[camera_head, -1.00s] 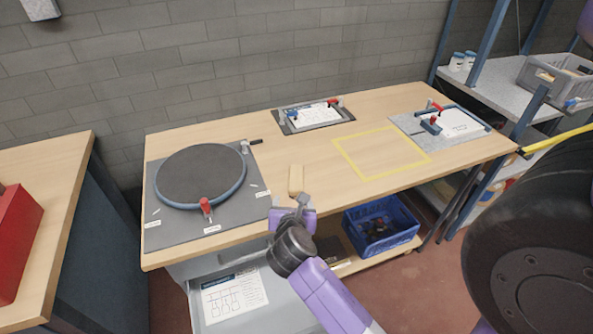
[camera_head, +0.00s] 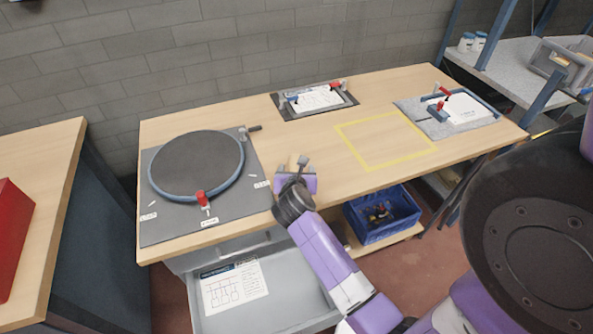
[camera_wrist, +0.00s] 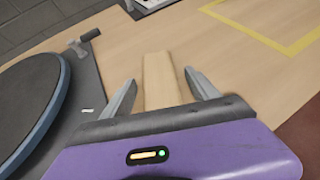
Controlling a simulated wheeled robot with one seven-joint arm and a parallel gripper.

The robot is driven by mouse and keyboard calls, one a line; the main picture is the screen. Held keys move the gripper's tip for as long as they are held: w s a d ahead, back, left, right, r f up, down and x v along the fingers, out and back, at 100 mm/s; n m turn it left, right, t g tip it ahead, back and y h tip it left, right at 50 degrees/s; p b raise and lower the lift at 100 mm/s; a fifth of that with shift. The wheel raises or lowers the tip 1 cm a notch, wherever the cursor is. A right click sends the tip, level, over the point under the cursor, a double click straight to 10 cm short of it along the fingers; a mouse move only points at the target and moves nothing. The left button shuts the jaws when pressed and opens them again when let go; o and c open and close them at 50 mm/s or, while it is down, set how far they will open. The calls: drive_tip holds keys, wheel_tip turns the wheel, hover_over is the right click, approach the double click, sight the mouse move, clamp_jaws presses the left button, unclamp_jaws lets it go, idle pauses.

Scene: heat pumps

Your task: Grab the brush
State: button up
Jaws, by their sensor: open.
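The brush, seen as a light wooden bar (camera_wrist: 160,72), lies on the wooden workbench (camera_head: 240,112) just right of the round turntable's plate. In the wrist view it lies lengthwise between the two grey fingers of my gripper (camera_wrist: 160,90). The fingers are apart, with a gap on each side of the bar, and its near end is hidden behind the gripper body. In the head view my gripper (camera_head: 292,172) is over the bench's front part and covers most of the brush. Bristles cannot be made out.
The round turntable (camera_head: 196,163) with a red clamp is close on the left. A yellow taped square (camera_head: 424,155) on the right is empty. Two clamp fixtures (camera_head: 315,99) (camera_head: 448,112) stand farther back. Below are an open drawer (camera_head: 285,300) and a blue crate (camera_head: 372,235).

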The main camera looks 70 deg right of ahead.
drive_tip(key=shift+w+d+f, duration=0.15)
drive_tip(key=shift+d+f, duration=0.15)
drive_tip(key=shift+d, duration=0.15)
drive_tip(key=c, duration=1.3)
clamp_jaws()
drive_tip(key=shift+r, duration=0.15)
